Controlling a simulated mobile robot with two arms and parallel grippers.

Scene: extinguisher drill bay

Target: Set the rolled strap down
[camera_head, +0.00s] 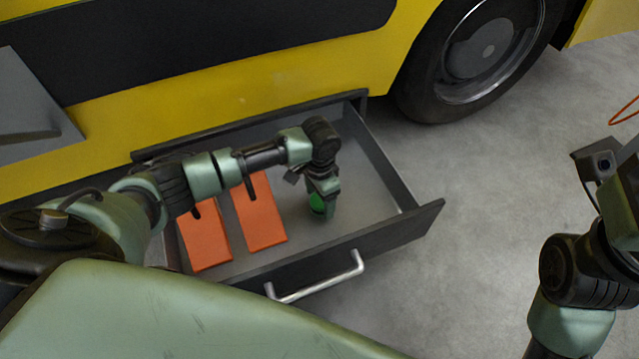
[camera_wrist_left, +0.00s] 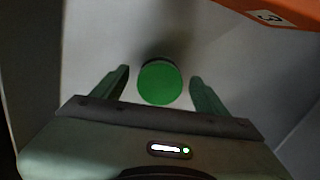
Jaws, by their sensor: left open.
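The rolled strap (camera_wrist_left: 160,83) is green and round, seen end-on in the left wrist view, between the two fingers with a gap on each side. In the head view a bit of the green strap (camera_head: 317,204) shows at my left gripper (camera_head: 322,208), inside the open drawer (camera_head: 372,205). My left gripper (camera_wrist_left: 160,88) is open around the strap and does not appear to touch it. The strap seems to rest on the drawer floor, though its base is hidden. My right arm is at the right edge of the head view; its fingers cannot be made out.
Two orange blocks (camera_head: 261,215) (camera_head: 205,238) lie in the drawer, left of my left gripper. One orange block (camera_wrist_left: 270,12) shows a "3" in the left wrist view. The drawer's front has a metal handle (camera_head: 318,278).

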